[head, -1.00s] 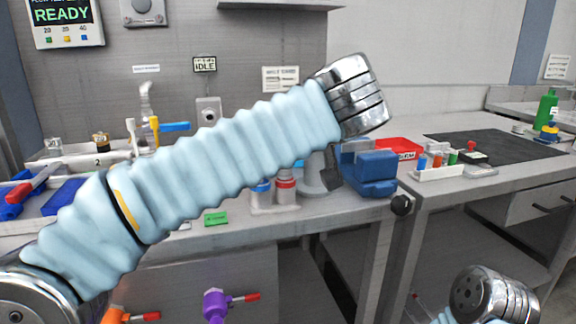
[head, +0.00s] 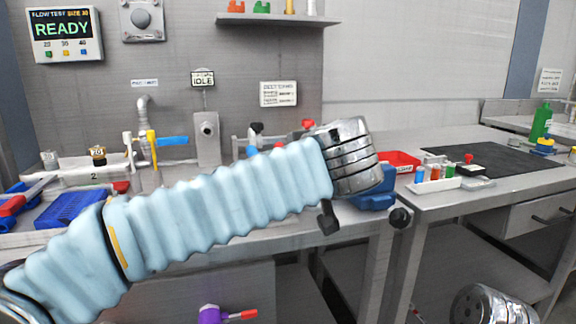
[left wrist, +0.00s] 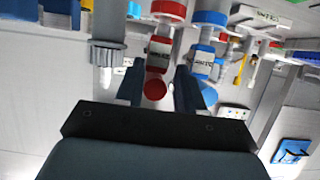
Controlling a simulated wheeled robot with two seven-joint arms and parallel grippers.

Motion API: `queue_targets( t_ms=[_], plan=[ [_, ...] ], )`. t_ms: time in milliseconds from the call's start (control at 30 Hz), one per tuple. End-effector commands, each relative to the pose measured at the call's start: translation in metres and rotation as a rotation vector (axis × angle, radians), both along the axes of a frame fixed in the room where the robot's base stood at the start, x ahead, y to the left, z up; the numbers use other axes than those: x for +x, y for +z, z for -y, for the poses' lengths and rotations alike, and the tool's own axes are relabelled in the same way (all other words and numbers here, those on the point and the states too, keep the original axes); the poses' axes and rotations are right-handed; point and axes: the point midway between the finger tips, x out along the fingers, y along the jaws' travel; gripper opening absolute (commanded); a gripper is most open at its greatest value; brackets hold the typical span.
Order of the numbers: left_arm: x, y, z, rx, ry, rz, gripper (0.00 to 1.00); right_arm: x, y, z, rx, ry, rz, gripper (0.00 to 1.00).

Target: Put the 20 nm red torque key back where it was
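I cannot make out for certain which thing is the 20 nm red torque key. In the left wrist view a red-ended cylinder with a white label (left wrist: 160,55) stands beside a similar blue-ended cylinder (left wrist: 204,62); the label text is not readable. My left gripper (left wrist: 158,92) is open, its two dark fingers apart, with the red end between or behind them; contact cannot be told. In the head view the left arm hides most of this gripper; a dark finger (head: 327,218) shows below the wrist. My right gripper is not in view, only that arm's wrist at bottom right.
A white rack (head: 434,184) of small coloured pieces, a red tray (head: 404,160) and a black mat (head: 490,157) are on the right bench. A blue block (head: 374,199) stands behind my left wrist. Taps and a blue bin (head: 70,208) are at left.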

Motion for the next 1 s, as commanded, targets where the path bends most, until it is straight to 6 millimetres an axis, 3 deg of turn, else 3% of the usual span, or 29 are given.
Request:
queue_targets(
  t_ms=[500,700,1000],
  plan=[
    [-0.090,0.039,0.030,-0.001,-0.005,0.002,0.38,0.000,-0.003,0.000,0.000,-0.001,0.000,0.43],
    [-0.102,0.044,0.034,-0.001,-0.002,0.000,0.38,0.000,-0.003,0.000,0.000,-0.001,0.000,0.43],
    [-0.103,0.044,0.034,-0.001,-0.002,0.000,0.38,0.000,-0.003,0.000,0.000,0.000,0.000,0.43]
  ],
)
